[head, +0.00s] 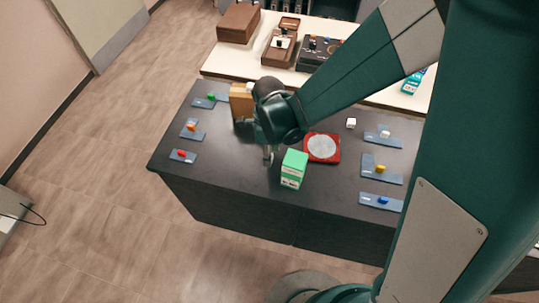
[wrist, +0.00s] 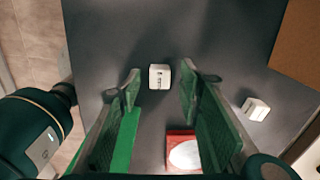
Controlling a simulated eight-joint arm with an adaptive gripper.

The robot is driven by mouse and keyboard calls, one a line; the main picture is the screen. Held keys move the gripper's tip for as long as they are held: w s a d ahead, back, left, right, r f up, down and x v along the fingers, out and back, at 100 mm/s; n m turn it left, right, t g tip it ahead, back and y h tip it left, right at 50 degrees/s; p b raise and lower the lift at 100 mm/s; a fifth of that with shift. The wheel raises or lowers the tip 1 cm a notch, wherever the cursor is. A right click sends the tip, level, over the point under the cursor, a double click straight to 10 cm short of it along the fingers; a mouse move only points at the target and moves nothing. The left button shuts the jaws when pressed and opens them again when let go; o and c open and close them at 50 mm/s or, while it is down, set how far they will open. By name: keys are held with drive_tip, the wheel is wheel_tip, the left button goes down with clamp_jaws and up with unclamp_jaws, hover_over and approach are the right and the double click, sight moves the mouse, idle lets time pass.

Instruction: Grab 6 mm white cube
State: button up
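A small white cube (wrist: 159,77) with dark marking on one side sits on the dark table top. In the wrist view it lies between the lines of my two fingertips, a little beyond them, with clear space on both sides. My gripper (wrist: 160,82) is open and empty; in the head view it hangs low over the table, left of the green box. A second white cube (wrist: 255,109), also marked, sits to the right in the wrist view. The markings are too small to read. In the head view a white cube (head: 351,123) stands right of the red pad.
A green and white box (head: 291,172) stands close right of my gripper. A red pad with a pale disc (head: 335,152) lies behind it. A brown box (head: 237,101) stands behind my gripper.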

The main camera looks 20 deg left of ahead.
drive_tip(key=shift+f, duration=0.7)
drive_tip(key=c, duration=0.8)
